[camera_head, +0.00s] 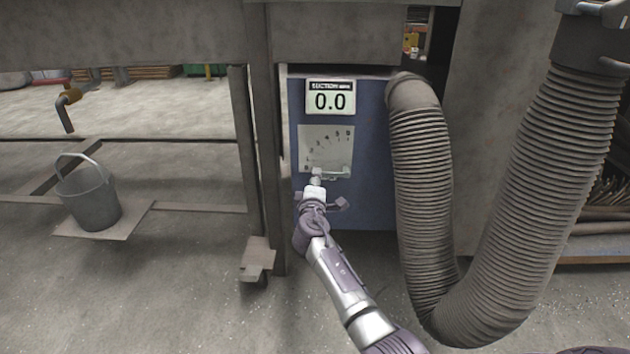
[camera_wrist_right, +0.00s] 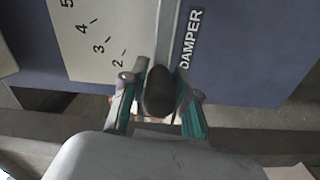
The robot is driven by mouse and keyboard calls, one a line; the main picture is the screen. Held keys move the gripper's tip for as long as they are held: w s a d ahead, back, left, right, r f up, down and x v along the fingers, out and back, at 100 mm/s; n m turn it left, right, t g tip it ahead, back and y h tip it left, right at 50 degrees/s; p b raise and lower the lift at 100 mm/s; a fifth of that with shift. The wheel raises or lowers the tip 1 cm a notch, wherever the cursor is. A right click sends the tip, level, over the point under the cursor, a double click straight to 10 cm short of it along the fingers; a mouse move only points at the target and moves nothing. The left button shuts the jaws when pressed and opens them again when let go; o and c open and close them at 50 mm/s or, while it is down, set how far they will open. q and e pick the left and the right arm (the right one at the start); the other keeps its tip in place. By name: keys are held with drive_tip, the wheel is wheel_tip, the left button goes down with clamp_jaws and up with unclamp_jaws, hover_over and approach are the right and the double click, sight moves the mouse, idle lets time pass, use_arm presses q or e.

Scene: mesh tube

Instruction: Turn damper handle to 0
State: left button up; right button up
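A blue box (camera_head: 365,180) carries a pale scale plate (camera_head: 326,143) marked up to 5. The damper handle (camera_head: 333,174) lies almost level along the plate's lower edge, by its 0 end. In the right wrist view it is a light bar (camera_wrist_right: 168,28) with a dark knob (camera_wrist_right: 158,92), beside the word DAMPER. My right gripper (camera_head: 315,186) is at the knob, its two fingers closed against the knob's sides. The 0 and 1 marks are hidden in the wrist view. The display (camera_head: 330,101) above reads 0.0. My left gripper is not in view.
A thick ribbed hose (camera_head: 425,190) hangs from the box and loops up at the right. A grey table leg (camera_head: 264,150) stands just left of the box. A bucket (camera_head: 90,195) stands on a low board farther left. The floor in front is clear.

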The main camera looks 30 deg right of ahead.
drive_tip(key=shift+o, duration=1.2)
drive_tip(key=v, duration=1.2)
